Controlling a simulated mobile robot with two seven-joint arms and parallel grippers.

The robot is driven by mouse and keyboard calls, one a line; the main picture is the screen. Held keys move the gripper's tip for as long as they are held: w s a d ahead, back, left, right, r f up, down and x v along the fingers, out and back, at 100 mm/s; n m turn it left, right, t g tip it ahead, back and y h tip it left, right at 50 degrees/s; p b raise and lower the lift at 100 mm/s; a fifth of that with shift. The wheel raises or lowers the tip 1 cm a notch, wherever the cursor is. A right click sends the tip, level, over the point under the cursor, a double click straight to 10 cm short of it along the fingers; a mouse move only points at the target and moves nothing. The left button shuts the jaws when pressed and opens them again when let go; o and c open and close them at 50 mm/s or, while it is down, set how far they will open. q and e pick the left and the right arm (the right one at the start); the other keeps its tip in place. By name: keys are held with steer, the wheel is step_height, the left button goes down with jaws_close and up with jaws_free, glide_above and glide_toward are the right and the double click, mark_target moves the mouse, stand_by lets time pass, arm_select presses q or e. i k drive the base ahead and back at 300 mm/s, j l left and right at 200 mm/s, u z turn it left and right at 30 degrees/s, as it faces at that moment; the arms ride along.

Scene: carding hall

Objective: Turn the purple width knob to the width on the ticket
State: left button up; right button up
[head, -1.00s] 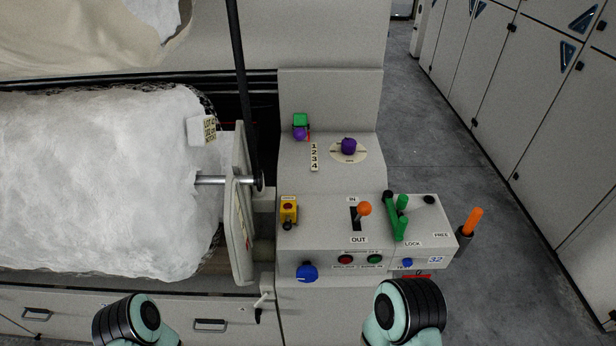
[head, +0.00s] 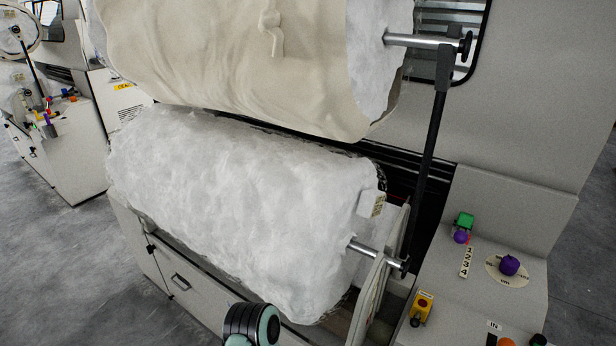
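A purple knob (head: 509,265) sits on a round cream dial plate (head: 494,272) at the right of the machine's console. The lettering round the dial is too small to read, so its setting cannot be told. A second purple knob (head: 461,237) sits below a green block, beside a scale strip (head: 466,262) numbered 1 to 4. A small paper ticket (head: 378,205) hangs at the right end of the white fibre roll (head: 230,200); its print is not legible. Neither gripper shows; only a teal and black part of my arm is at the bottom edge.
A black bar (head: 428,160) rises between roll and console. A cream-covered roll (head: 240,50) hangs above. Another machine (head: 65,150) stands far left; grey floor lies between.

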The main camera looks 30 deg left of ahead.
mark_target(509, 266)
steer(key=k+l+u, duration=0.2)
steer(key=l, duration=0.2)
steer(key=k+l+u, duration=0.2)
steer(key=l, duration=0.2)
steer(key=k+l+u, duration=0.2)
steer(key=l, duration=0.3)
steer(key=l+u, duration=0.2)
steer(key=l, duration=0.35)
steer(key=l+u, duration=0.2)
steer(key=l, duration=0.3)
steer(key=k+l+u, duration=0.2)
steer(key=l, duration=0.3)
steer(key=i+l+u, duration=0.2)
steer(key=l, duration=0.3)
steer(key=l+u, duration=0.25)
steer(key=l, duration=0.3)
steer(key=i+l+u, duration=0.15)
steer(key=l, duration=0.15)
steer(key=i+l+u, duration=0.2)
steer(key=l+u, duration=0.15)
steer(key=l, duration=0.25)
steer(key=i+l+u, duration=0.35)
steer(key=i+l, duration=0.1)
steer(key=l, duration=0.05)
